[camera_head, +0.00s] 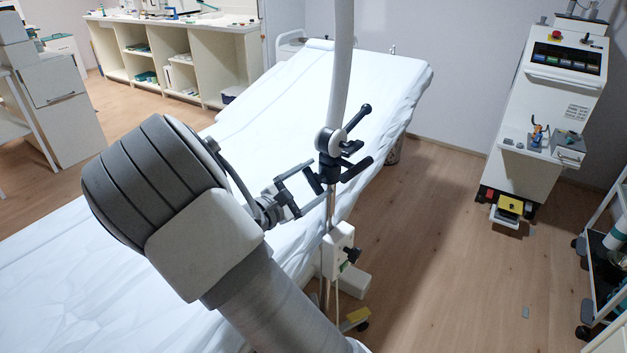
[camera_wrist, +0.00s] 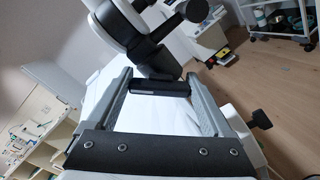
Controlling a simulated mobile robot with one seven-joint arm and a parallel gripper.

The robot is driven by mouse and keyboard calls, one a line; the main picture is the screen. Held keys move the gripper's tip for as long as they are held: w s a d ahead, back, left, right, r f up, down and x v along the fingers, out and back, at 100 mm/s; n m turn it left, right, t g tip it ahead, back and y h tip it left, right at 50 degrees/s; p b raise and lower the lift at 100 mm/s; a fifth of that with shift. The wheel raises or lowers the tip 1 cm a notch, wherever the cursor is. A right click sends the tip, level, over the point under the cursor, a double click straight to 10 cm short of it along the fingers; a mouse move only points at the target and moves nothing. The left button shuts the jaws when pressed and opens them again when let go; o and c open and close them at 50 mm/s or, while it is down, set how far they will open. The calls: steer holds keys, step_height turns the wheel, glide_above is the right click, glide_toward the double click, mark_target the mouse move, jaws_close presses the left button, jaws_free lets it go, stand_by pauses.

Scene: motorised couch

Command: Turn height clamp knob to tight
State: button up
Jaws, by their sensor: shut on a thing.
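A clamp with a white-and-black round body (camera_head: 328,142) sits on the upright pole beside the couch. A short black bar-shaped knob (camera_wrist: 162,88) sticks out from the clamp on my gripper's side. My gripper (camera_head: 316,181) reaches it from the left, over the couch edge. In the wrist view, the two grey fingers of my gripper (camera_wrist: 160,92) stand on either side of the bar and bear on its ends. The bar lies crosswise between them. A black lever with a ball end (camera_head: 364,110) and a black handle (camera_head: 357,169) stick out on the clamp's right.
The couch (camera_head: 390,75) with its white cover lies under my arm. A white box with a black knob (camera_head: 350,255) sits lower on the pole. A white device cart (camera_head: 545,120) stands at right. The wooden floor (camera_head: 440,220) between is clear.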

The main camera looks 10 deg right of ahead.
steer(key=shift+r, duration=0.1)
steer(key=n+p, duration=0.1)
steer(key=p, duration=0.1)
steer(key=shift+r+n+p, duration=0.15)
steer(key=shift+n+p, duration=0.25)
steer(key=n+p, duration=0.2)
steer(key=p, duration=0.1)
steer(key=n+p, duration=0.3)
steer(key=n, duration=0.1)
steer(key=shift+a, duration=0.1)
steer(key=shift+n+p, duration=0.5)
steer(key=shift+p, duration=0.1)
steer(key=shift+f, duration=0.25)
steer(key=o, duration=1.1)
steer(key=shift+o, duration=0.2)
steer(key=shift+w, duration=0.1)
steer(key=shift+a, duration=0.1)
